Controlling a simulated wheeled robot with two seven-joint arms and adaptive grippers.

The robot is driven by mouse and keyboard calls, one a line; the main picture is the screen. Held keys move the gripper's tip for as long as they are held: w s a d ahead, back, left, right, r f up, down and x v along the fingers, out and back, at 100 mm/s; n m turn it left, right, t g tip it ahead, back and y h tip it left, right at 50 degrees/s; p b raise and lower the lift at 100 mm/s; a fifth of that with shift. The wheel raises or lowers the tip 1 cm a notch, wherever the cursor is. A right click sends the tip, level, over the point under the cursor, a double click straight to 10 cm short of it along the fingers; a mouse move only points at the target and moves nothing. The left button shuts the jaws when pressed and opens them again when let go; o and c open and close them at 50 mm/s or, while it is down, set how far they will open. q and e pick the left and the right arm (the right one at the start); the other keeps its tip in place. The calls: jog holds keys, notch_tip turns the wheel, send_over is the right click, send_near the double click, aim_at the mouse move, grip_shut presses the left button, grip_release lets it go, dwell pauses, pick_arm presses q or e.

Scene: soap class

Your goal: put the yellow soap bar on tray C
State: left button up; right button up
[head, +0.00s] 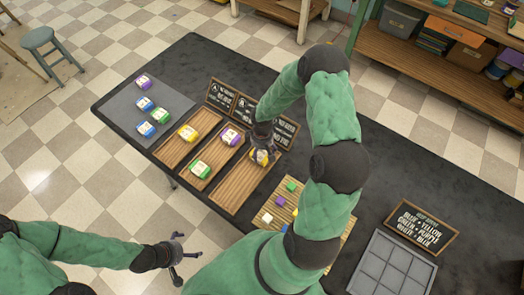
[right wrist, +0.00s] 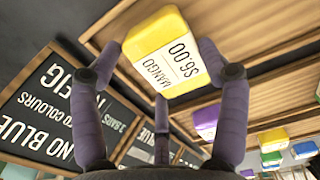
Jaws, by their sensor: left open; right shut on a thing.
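My right gripper (head: 262,148) is shut on a yellow soap bar (head: 260,157), over the upper part of the rightmost of three wooden trays (head: 232,195). In the right wrist view the held yellow bar (right wrist: 165,50) shows a white label reading MANGO $6.00, between the purple fingers. I cannot tell whether it touches the tray. The letters naming the trays are too small to read. Another yellow soap bar (head: 188,132) lies on the left tray (head: 170,152). My left gripper (head: 180,257) is open and empty, off the table's front edge.
The middle tray (head: 215,150) holds a purple bar (head: 230,136) and a green bar (head: 200,169). Black signs (head: 243,108) stand behind the trays. A grey mat (head: 125,108) with several bars is at left. Coloured cubes on a board (head: 268,207) and a grey grid tray (head: 395,264) are at right.

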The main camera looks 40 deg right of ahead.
aim_at(262, 152)
jog(key=o, duration=1.2)
jog(key=shift+f, duration=0.1)
jog(key=shift+r+p, duration=0.35)
jog(key=shift+r, duration=0.15)
notch_tip(262, 152, up, 11)
jog(key=p, duration=0.2)
jog(key=shift+r+p, duration=0.2)
jog(key=shift+p, duration=0.2)
